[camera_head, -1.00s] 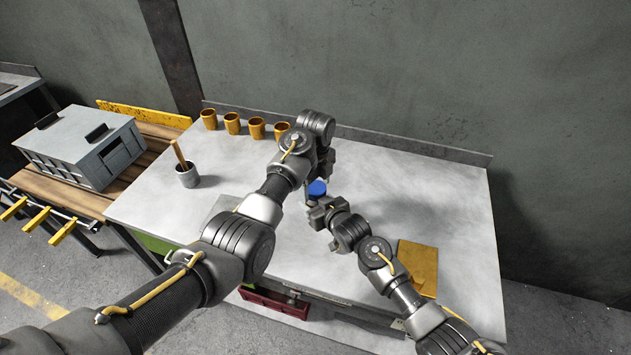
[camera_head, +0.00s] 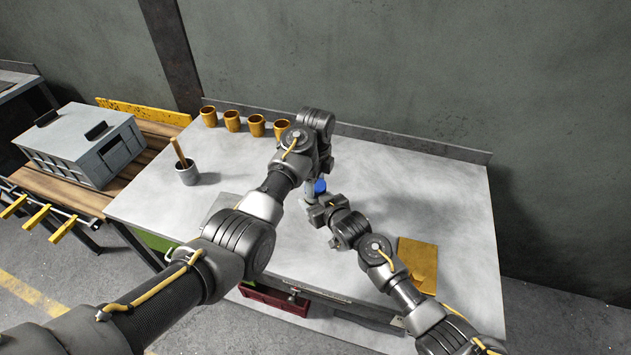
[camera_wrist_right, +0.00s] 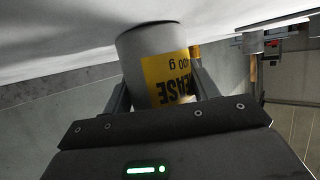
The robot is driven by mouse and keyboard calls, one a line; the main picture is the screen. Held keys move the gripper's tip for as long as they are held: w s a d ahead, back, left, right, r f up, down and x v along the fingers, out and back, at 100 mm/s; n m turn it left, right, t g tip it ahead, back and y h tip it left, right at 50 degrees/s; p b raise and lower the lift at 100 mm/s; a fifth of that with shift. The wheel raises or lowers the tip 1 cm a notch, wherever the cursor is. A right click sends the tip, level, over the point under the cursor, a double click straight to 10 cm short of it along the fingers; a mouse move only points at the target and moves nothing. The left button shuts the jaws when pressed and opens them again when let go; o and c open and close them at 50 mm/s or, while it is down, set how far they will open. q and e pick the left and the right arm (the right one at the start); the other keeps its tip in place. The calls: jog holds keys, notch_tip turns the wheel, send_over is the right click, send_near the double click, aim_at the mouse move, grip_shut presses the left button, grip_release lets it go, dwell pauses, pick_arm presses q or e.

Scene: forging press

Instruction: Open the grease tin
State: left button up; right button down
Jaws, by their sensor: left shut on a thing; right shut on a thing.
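The grease tin (camera_wrist_right: 150,55) is a grey cylinder with a yellow label, held between the fingers of my right gripper (camera_wrist_right: 160,85) in the right wrist view. The view is upside down, with the tin against the pale tabletop. In the head view the tin's blue lid (camera_head: 320,186) shows between my two arms. My left gripper (camera_head: 315,188) reaches down from above and is shut on the blue lid, with a grey finger covering its left side. My right gripper hides the tin's body in the head view. I cannot tell whether the lid has turned.
Several orange cups (camera_head: 232,121) stand along the table's back edge. A grey pot with a wooden-handled tool (camera_head: 187,173) is at the left. A yellow-brown sheet (camera_head: 418,264) lies right of my right arm. The right side of the table (camera_head: 460,225) is clear.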

pick_arm(q)
jog(key=o, duration=1.1)
jog(key=shift+r, duration=2.3)
jog(key=shift+c, duration=0.6)
notch_tip(320, 180, up, 3)
jog(key=m, duration=0.3)
jog(key=shift+r, duration=0.2)
jog(key=shift+m, duration=0.3)
jog(key=shift+f, duration=4.05)
